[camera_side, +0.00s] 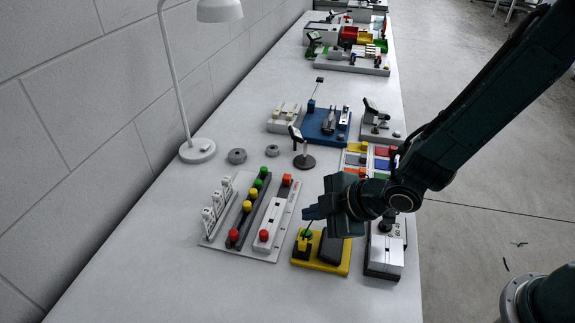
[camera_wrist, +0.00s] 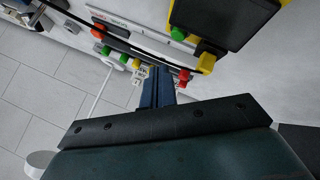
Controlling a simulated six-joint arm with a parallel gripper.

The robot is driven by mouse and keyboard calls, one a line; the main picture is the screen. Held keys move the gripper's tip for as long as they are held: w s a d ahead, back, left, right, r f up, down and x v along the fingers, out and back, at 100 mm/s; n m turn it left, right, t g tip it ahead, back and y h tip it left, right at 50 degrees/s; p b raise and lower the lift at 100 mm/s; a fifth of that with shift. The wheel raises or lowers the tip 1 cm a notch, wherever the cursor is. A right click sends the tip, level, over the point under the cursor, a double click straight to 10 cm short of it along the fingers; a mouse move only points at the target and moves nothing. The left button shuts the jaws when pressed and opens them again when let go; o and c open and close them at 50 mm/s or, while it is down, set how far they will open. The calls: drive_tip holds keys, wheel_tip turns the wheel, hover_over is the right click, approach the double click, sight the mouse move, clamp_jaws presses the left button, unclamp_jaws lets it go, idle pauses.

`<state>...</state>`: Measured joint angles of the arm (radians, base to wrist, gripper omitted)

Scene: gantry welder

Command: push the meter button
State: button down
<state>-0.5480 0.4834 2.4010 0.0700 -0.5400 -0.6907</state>
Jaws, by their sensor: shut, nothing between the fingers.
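A yellow unit (camera_side: 322,268) with a dark sloped block stands on the bench below my gripper in the side view. A green button (camera_side: 306,233) sits at its far left corner; I cannot tell for sure that this unit is the meter. In the wrist view the dark block (camera_wrist: 225,22) is at the upper right, with a green button (camera_wrist: 178,33) left of it. My gripper (camera_side: 311,212) is shut and empty, above the bench near the unit's far side. In the wrist view its fingertips (camera_wrist: 160,70) show below the green button, apart from it in the picture.
A grey panel with red, yellow and green buttons (camera_side: 247,206) and white switches lies left of the unit. A white box (camera_side: 385,252) stands to its right. A lamp (camera_side: 198,150) and a blue unit (camera_side: 325,125) are farther back. The near bench is clear.

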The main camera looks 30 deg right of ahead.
drive_tip(key=shift+r, duration=1.55)
drive_tip(key=s+d+r+m+g+h, duration=0.1)
drive_tip(key=s+d+r+m, duration=0.25)
drive_tip(key=d+r, duration=0.3)
drive_tip(key=s+d+r+m+h, duration=0.2)
drive_tip(key=s+d+r+m, duration=0.15)
drive_tip(key=d+r, duration=0.3)
drive_tip(key=s+d+r+m, duration=0.2)
drive_tip(key=s+d+m, duration=0.1)
drive_tip(key=s, duration=0.4)
drive_tip(key=s+d+r+m+g+h, duration=0.1)
drive_tip(key=s+d+r+m, duration=0.1)
drive_tip(key=s+d+m, duration=0.2)
drive_tip(key=s+d, duration=0.2)
drive_tip(key=s, duration=0.1)
drive_tip(key=shift+s+r+g, duration=0.15)
drive_tip(key=shift+r+g, duration=0.15)
